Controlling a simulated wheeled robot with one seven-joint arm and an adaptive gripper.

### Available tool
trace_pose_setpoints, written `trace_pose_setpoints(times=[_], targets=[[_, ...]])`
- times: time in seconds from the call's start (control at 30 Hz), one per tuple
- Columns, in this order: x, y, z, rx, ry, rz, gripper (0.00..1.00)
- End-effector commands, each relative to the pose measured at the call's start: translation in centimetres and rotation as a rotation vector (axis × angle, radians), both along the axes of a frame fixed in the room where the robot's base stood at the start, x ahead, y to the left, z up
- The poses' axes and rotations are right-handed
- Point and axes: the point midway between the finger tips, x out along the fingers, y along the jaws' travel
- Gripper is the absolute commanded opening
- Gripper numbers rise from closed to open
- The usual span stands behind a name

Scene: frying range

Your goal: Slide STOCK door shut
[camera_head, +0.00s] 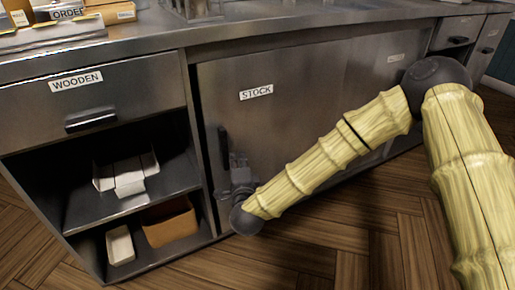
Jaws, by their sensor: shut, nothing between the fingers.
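The STOCK door (290,120) is a grey metal sliding panel in the middle of the counter front, with a white STOCK label near its top. Its dark upright handle (223,148) is near the door's left edge, close to the cabinet post. No wide opening shows at that left edge; whether the door is fully shut I cannot tell. My gripper (237,160) is shut and empty, just right of the handle's lower part. Whether it touches the handle is unclear. My arm hides the lower middle of the door.
Left of the door are a WOODEN drawer (110,98) and open shelves holding white containers (128,174) and a brown box (168,221). Another labelled panel (392,80) is at the right. The wooden floor (330,245) in front is clear.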

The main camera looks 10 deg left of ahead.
Motion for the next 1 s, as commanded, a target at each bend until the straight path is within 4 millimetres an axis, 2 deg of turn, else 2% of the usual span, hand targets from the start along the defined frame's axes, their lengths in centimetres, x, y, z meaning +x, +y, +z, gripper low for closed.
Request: trace_pose_setpoints(times=[0.2, 0.7, 0.87, 1.0], targets=[[-1.3, 1.7, 0.0, -0.001, 0.0, 0.0, 0.0], [-1.8, 2.5, 0.0, 0.001, 0.001, 0.01, 0.0], [-1.5, 2.1, 0.0, 0.001, 0.001, 0.011, 0.0], [-0.6, 0.4, 0.2, 0.001, -0.001, 0.003, 0.0]])
